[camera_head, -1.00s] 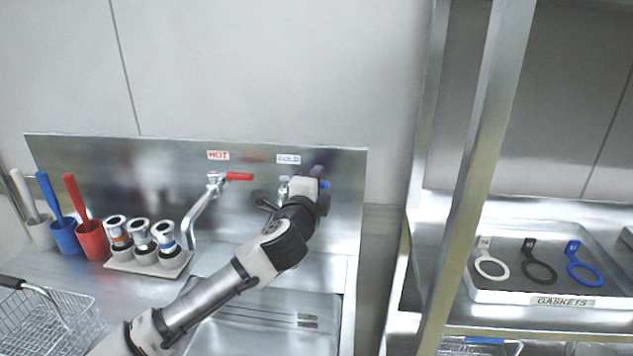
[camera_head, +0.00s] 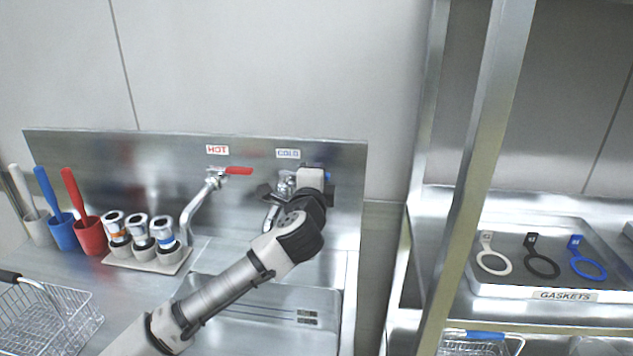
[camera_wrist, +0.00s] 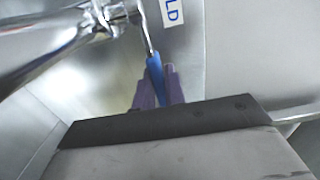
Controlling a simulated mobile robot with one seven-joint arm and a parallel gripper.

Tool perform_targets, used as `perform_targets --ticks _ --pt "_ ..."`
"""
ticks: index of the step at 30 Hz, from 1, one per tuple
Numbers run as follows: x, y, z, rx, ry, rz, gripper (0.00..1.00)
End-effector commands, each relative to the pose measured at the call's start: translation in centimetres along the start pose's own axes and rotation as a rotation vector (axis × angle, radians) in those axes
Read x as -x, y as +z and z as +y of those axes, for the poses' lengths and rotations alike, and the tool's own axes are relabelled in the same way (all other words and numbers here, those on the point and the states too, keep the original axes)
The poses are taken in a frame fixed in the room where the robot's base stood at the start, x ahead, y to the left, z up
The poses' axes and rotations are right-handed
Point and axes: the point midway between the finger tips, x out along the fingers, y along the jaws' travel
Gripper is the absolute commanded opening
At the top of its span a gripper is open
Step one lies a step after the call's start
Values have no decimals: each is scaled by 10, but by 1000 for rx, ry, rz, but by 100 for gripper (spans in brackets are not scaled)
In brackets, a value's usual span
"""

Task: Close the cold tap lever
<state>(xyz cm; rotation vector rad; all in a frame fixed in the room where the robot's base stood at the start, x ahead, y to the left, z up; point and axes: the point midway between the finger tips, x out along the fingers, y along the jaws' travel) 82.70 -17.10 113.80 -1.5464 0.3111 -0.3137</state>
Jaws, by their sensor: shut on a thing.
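The cold tap (camera_head: 286,183) is mounted on the metal backsplash below the COLD label (camera_head: 288,154). Its blue lever (camera_wrist: 155,78) shows in the wrist view, running from the chrome tap body (camera_wrist: 103,17) into my gripper. My gripper (camera_wrist: 158,88) has its two purple-grey fingers on either side of the lever and is shut on it. The lever's far end is hidden between the fingers.
The hot tap with its red lever (camera_head: 238,171) stands to the left. The sink (camera_head: 262,318) lies below my arm. Bottles in a holder (camera_head: 145,262), brush cups and a wire basket (camera_head: 45,318) are on the left. A shelf post (camera_head: 480,180) stands to the right.

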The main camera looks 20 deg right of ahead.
Motion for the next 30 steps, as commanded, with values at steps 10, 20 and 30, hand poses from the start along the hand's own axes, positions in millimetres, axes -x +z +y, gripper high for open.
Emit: perform_targets --ticks 10,20,30 --pt "-1 0 0 2 2 -19 0" --pt "-1 0 0 2 1 -17 34" --pt "19 0 1 3 0 -17 34"
